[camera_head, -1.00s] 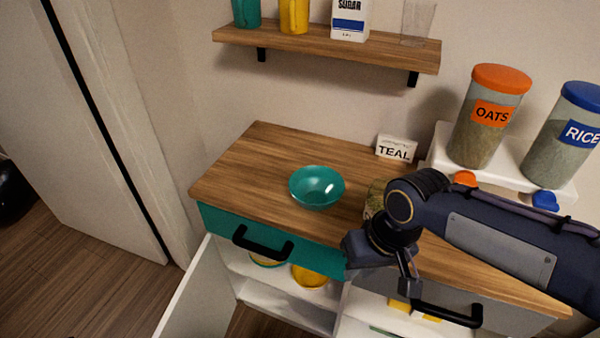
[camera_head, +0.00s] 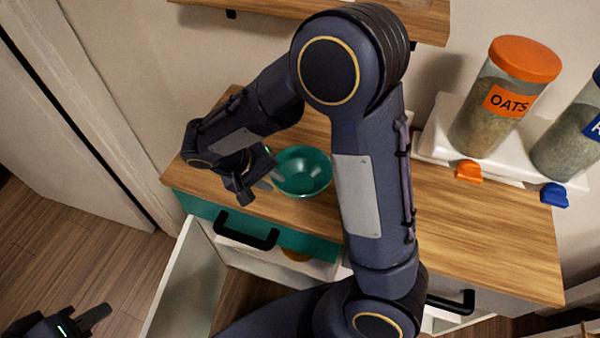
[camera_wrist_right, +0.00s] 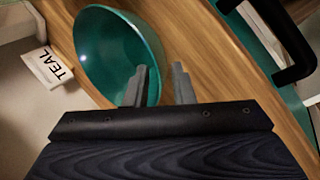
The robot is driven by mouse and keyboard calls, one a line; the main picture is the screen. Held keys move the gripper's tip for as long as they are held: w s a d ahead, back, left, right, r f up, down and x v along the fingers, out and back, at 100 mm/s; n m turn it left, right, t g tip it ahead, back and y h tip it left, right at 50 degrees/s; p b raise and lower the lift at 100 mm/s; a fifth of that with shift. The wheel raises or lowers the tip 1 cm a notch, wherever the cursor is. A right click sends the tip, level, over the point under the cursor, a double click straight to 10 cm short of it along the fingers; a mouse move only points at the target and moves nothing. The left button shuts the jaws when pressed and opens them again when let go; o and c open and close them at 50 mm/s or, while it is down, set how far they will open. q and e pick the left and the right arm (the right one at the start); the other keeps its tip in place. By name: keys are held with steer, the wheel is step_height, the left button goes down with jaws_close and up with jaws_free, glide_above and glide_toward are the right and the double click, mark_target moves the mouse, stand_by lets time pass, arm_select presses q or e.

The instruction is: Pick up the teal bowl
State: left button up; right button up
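The teal bowl (camera_head: 308,170) stands upright on the wooden counter, partly hidden by my right arm in the head view. In the right wrist view the bowl (camera_wrist_right: 115,45) fills the upper left. My right gripper (camera_head: 262,185) is at the bowl's left side. In the right wrist view its two fingers (camera_wrist_right: 161,85) are apart. One finger overlaps the bowl's inside and the other is beyond the rim, over bare wood. I cannot tell whether either touches the bowl. My left gripper (camera_head: 85,322) is low at the left edge, mostly out of frame, away from the counter.
A white TEAL label (camera_wrist_right: 48,67) stands near the bowl. Oats (camera_head: 500,100) and rice (camera_head: 575,140) jars stand on a white stand (camera_head: 440,140) at right. A wall shelf (camera_head: 425,20) is above.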

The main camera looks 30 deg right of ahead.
mark_target(278, 183)
steer(key=shift+x, duration=1.95)
steer(key=shift+w, duration=0.15)
jaws_close()
steer(key=shift+a+r, duration=0.1)
